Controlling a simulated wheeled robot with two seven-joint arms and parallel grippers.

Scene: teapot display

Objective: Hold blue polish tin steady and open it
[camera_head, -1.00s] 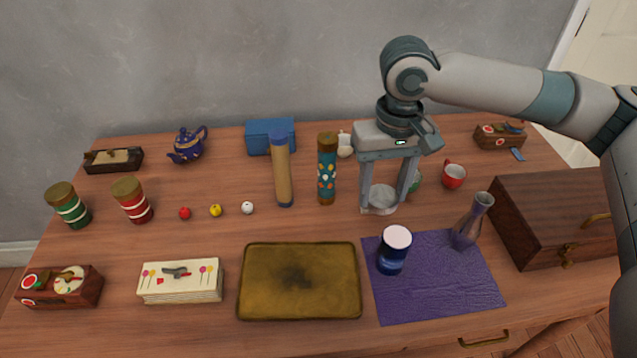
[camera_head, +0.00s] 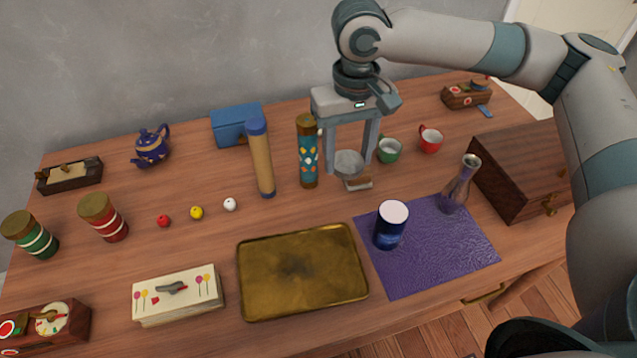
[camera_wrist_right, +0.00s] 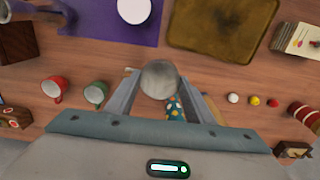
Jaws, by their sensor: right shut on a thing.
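The dark blue tin (camera_head: 388,232) stands upright on the purple cloth (camera_head: 440,262), with a pale round top. I cannot tell whether that top is a lid or the tin's contents. In the right wrist view the pale top (camera_wrist_right: 134,10) shows at the upper edge. My right gripper (camera_head: 350,167) points down behind the cloth, apart from the tin. It is shut on a grey round disc-like thing, which also shows between the fingers in the right wrist view (camera_wrist_right: 158,79). My left gripper is not in view.
A grey vase (camera_head: 457,188) stands on the cloth right of the tin. A brass tray (camera_head: 300,272) lies left of it. A patterned tube (camera_head: 307,155), a green cup (camera_head: 389,150) and a red cup (camera_head: 430,139) stand near my right gripper. A wooden chest (camera_head: 520,175) is at the right.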

